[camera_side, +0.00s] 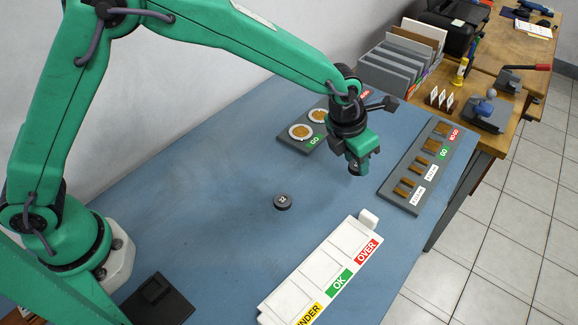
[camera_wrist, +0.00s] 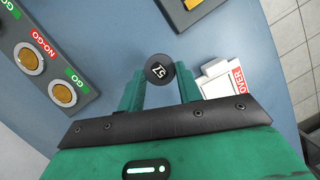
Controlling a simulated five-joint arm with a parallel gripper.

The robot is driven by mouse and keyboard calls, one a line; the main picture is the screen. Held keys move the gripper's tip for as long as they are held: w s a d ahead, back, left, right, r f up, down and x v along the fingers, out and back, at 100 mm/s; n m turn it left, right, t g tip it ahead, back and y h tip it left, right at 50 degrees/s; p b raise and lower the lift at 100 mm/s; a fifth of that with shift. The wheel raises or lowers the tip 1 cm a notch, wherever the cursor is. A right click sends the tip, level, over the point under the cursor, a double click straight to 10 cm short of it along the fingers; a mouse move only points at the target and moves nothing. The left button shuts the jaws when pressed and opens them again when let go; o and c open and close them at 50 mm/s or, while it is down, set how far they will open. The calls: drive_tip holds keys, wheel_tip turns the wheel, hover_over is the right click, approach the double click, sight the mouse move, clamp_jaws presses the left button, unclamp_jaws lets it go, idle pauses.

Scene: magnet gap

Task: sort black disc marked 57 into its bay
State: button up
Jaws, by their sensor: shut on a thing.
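A black disc marked 57 (camera_wrist: 158,70) is between the tips of my gripper's green fingers (camera_wrist: 160,88) in the wrist view. My gripper (camera_side: 358,165) is shut on it; in the side view it hangs above the blue table, between the two gauge boards, and the disc is mostly hidden there. The white tray (camera_side: 300,277) has bays labelled UNDER, OK and OVER and lies nearer the camera, below my gripper in the side view. Its OVER end (camera_wrist: 222,82) also shows in the wrist view. No disc shows in the visible part of the tray.
Another black disc (camera_side: 282,202) lies on the table, its mark unclear. A grey GO/NO-GO board with round gauges (camera_side: 302,146) is behind; a board with slot gauges (camera_side: 402,201) is at the right. A black stand (camera_side: 157,303) sits front left. The table's middle is mostly free.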

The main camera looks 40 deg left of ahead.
sight(350, 239)
drive_tip(key=s+d+m, duration=0.1)
drive_tip(key=s+d, duration=0.1)
drive_tip(key=s, duration=0.2)
drive_tip(key=s+d, duration=0.2)
drive_tip(key=s, duration=0.2)
drive_tip(key=s+d+m, duration=0.1)
drive_tip(key=s+d, duration=0.1)
drive_tip(key=s, duration=0.2)
drive_tip(key=shift+d+f+m+g+h, duration=0.1)
drive_tip(key=shift+d+m+g+h, duration=0.1)
drive_tip(key=shift+m+g+h, duration=0.1)
drive_tip(key=shift+w+f, duration=0.1)
drive_tip(key=shift+f, duration=0.05)
drive_tip(key=shift+f, duration=2.7)
drive_tip(key=shift+f, duration=0.2)
drive_tip(key=o, duration=1.1)
drive_tip(key=c, duration=0.5)
drive_tip(key=shift+c, duration=0.2)
drive_tip(key=shift+r, duration=0.1)
